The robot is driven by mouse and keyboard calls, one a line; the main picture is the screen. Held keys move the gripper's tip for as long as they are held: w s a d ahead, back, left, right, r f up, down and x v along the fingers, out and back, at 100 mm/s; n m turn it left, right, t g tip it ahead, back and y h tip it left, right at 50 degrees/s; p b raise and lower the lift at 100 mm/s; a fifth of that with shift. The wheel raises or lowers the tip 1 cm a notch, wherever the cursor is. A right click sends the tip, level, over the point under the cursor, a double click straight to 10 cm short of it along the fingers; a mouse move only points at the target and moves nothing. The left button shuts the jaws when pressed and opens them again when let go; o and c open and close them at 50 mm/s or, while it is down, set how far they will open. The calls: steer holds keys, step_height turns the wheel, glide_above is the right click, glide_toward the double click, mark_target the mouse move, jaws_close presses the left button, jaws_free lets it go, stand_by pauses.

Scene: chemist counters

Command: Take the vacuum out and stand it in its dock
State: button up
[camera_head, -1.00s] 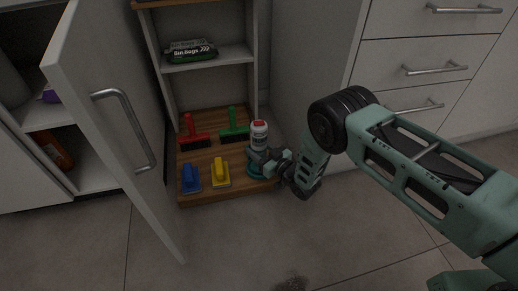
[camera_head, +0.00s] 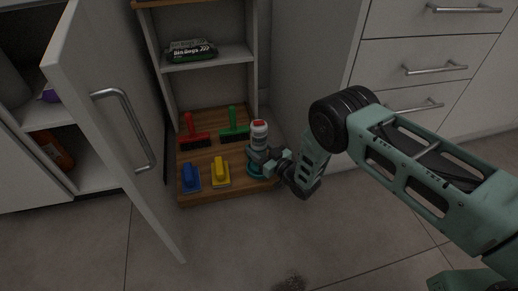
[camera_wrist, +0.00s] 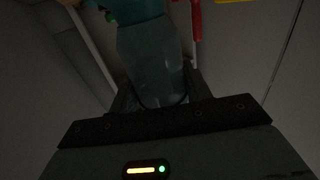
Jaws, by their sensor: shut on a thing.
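The handheld vacuum (camera_head: 259,133) appears to be the upright thing at the front right of the cupboard's wooden floor, with a white upper part, a red top and a teal lower part. My gripper (camera_head: 270,161) reaches in from the right and is shut on its middle, hiding part of it. In the wrist view a smoky, see-through body (camera_wrist: 152,62) with a teal end fills the space between the jaws; the fingertips are mostly hidden. I cannot make out a separate dock in either view.
The open cupboard door (camera_head: 110,130) stands at left. Bin bags (camera_head: 191,51) lie on the shelf above. The floor in front is open, with a dark smudge (camera_head: 291,282).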

mark_target(264, 154)
steer(key=shift+f+b, duration=0.3)
steer(key=shift+f, duration=0.1)
steer(key=o, duration=1.2)
steer(key=shift+f, duration=0.1)
steer(key=shift+p+v, duration=1.3)
steer(key=shift+v, duration=0.45)
steer(key=shift+p+v, duration=2.1)
steer(key=shift+v, duration=1.65)
